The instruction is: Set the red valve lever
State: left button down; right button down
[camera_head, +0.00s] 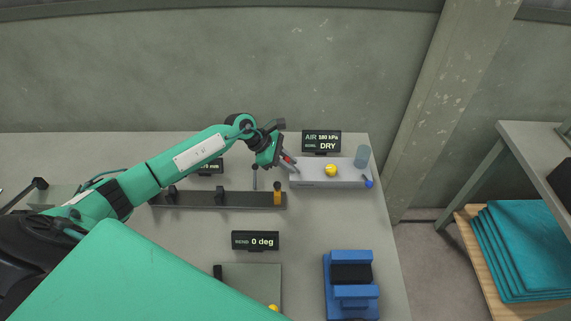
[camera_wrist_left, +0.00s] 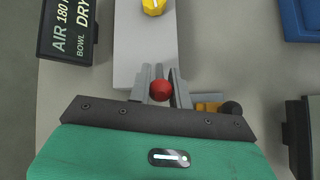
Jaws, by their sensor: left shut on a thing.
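The red valve lever shows as a red knob (camera_wrist_left: 160,90) in the left wrist view, at the near end of a light grey block (camera_wrist_left: 130,55). My left gripper (camera_wrist_left: 161,88) has its two grey fingers on either side of the knob and is shut on it. In the head view my left gripper (camera_head: 291,163) reaches down at the left end of the grey block (camera_head: 330,180). There only a little red shows between the fingers, and the lever's stem is hidden. My right gripper is not in view.
A yellow knob (camera_head: 330,170) and a blue lever (camera_head: 369,183) are on the grey block. Behind it a display (camera_head: 321,141) reads AIR 180 kPa, BOWL DRY. A dark rail (camera_head: 225,200) with an orange clamp (camera_head: 278,194) lies in front. A blue fixture (camera_head: 350,285) stands nearer.

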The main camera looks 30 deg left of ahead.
aim_at(299, 171)
pick_arm(q)
jog(key=shift+w+d+r+g+y, duration=0.3)
jog(key=shift+d+r+g+y, duration=0.1)
jog(key=shift+y, duration=0.4)
jog(key=shift+w+d+g+y, duration=0.15)
jog(key=shift+d+g+y, duration=0.2)
jog(key=shift+y, duration=0.45)
jog(key=y, duration=0.1)
jog(key=d+g+y+b, duration=0.1)
jog(key=shift+w+d+r+y, duration=0.1)
jog(key=shift+w+d+y, duration=0.05)
jog(key=shift+w+y, duration=0.15)
jog(key=shift+g+b, duration=0.25)
jog(key=shift+b, duration=0.05)
jog(key=shift+d+y, duration=0.1)
jog(key=shift+y, duration=0.2)
jog(key=c, duration=1.3)
grip_release()
